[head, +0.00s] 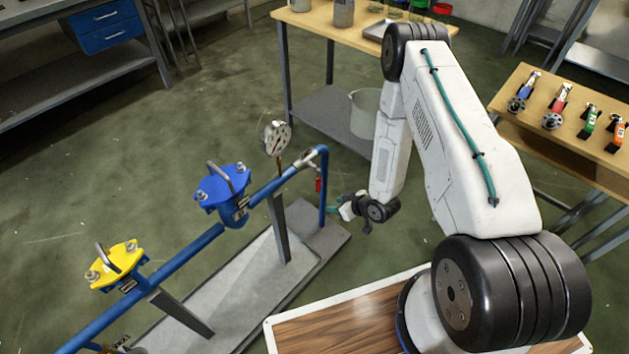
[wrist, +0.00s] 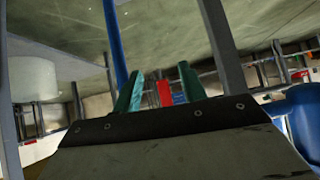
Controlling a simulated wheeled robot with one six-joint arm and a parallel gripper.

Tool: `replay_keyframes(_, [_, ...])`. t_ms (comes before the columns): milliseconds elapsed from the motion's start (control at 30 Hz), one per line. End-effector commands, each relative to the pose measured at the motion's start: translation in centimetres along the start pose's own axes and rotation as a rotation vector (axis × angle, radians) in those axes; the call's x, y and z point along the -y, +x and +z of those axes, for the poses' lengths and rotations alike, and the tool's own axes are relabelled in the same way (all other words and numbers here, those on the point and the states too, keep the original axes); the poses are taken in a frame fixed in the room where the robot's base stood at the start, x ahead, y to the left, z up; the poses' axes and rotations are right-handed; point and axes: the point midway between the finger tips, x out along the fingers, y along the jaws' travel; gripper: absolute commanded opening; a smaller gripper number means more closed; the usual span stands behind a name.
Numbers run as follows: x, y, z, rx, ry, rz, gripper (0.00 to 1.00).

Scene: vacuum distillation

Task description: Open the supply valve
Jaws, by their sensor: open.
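A blue pipe (head: 180,255) runs diagonally across a grey stand and bends down at its right end. A small silver fitting (head: 306,159) sits near that bend, with a red piece (head: 319,184) hanging below it. No label shows which is the supply valve. My gripper (head: 334,211) is open, just right of the pipe's downward end and below the red piece. In the wrist view, a red patch (wrist: 164,92) shows between my green fingers; how far off it is I cannot tell.
A round gauge (head: 276,138) rises above the pipe. A wooden table (head: 320,22) with a pale bucket (head: 366,112) on its lower shelf stands behind. Another bench (head: 510,125) at right holds several coloured valves. Open floor lies left of the pipe stand.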

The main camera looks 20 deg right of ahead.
Motion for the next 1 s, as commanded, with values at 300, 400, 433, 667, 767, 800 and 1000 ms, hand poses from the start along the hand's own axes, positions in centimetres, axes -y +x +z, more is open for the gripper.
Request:
replay_keyframes(300, [-0.5,-0.3,-7.3,-0.330,-0.060,0.004,0.42])
replay_keyframes(400, [-0.5,0.5,-7.7,-0.334,-0.063,0.005,0.42])
replay_keyframes(433, [-0.5,0.9,-7.8,-0.334,-0.063,0.005,0.42])
replay_keyframes(667, [-0.4,4.5,-9.0,-0.333,-0.063,0.004,0.42])
replay_keyframes(767, [-0.5,5.7,-9.4,-0.332,-0.062,0.005,0.42])
replay_keyframes(800, [-0.5,6.0,-9.6,-0.332,-0.062,0.006,0.42])
replay_keyframes(1000, [-0.5,6.7,-9.8,-0.331,-0.061,0.006,0.42])
